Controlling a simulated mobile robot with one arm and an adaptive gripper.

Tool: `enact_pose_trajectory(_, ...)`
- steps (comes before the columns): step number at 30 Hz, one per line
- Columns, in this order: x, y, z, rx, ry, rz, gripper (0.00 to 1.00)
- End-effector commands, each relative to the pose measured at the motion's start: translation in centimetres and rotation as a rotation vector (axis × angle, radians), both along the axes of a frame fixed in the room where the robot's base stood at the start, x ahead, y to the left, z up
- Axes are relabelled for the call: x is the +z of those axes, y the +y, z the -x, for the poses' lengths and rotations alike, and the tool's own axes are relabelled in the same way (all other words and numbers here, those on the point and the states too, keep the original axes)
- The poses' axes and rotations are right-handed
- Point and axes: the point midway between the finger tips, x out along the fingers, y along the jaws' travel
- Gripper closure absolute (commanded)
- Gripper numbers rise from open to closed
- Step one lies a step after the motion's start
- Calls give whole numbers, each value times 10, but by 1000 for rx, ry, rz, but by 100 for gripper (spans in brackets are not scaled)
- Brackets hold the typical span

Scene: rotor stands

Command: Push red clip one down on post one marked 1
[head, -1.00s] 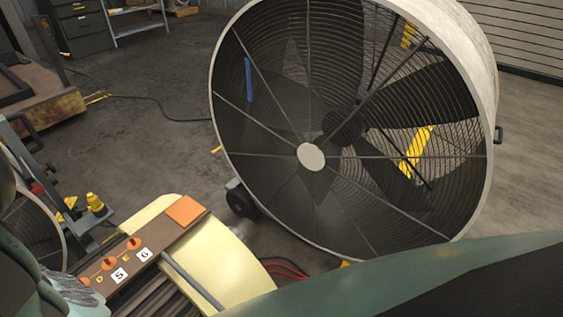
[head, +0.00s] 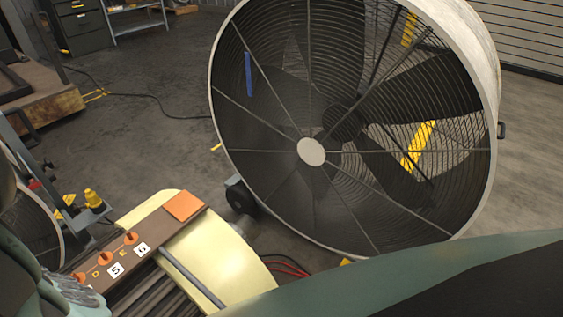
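Red clip one and the post marked 1 do not show in the head view. A brown strip (head: 164,230) on a pale yellow rotor stand (head: 215,245) carries several orange round pieces (head: 131,238) in a row. White labels reading 5 (head: 115,270) and 6 (head: 141,249) lie beside them. A grey ribbed part (head: 75,297), which looks like part of my gripper, covers the near end of the strip at the lower left. Its fingertips are not clear, so I cannot tell whether it is open or shut, or whether it touches anything.
A large caged fan (head: 311,152) stands behind the stand and fills the centre and right. An orange square (head: 184,206) lies at the strip's far end. A yellow-capped item (head: 93,199) sits at left. Dark floor (head: 150,145) is open behind.

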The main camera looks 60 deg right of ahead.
Motion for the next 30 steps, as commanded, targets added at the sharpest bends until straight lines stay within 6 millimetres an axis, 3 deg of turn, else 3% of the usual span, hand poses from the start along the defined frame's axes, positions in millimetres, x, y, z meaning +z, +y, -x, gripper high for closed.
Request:
enact_pose_trajectory(15, -8, -1, -1, -3, 0, -1, 100)
enact_pose_trajectory(16, -8, -1, -1, -3, 0, -1, 71)
enact_pose_trajectory(18, -7, -1, -1, -3, 0, -1, 63)
enact_pose_trajectory(23, -7, -1, -1, -2, -1, -1, 47)
enact_pose_trajectory(30, -7, -1, 0, -2, 0, 0, 47)
